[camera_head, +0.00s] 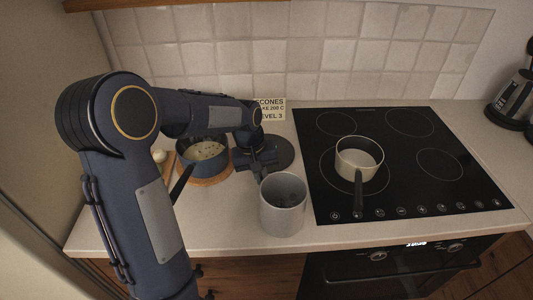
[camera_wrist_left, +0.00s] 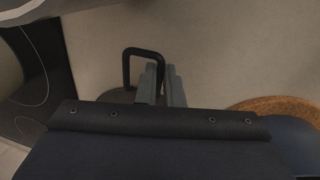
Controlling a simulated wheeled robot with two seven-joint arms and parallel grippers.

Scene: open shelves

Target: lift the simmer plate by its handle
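The simmer plate (camera_head: 281,151) is a dark round disc lying on the counter just left of the hob. Its black loop handle (camera_wrist_left: 128,70) stands up in the left wrist view, and a dark part of the disc (camera_wrist_left: 118,97) shows beside it. My left gripper (camera_head: 264,166) is low over the plate's near left side. In the left wrist view its two grey fingers (camera_wrist_left: 162,85) are close together at one leg of the handle. That leg seems to run between them; whether they press on it I cannot tell. My right gripper is not in view.
A blue pot (camera_head: 203,153) on a cork mat (camera_head: 208,181) stands left of the plate. A grey canister (camera_head: 283,208) stands close in front. A small saucepan (camera_head: 358,160) sits on the black hob (camera_head: 430,190). A recipe card (camera_head: 271,109) stands behind.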

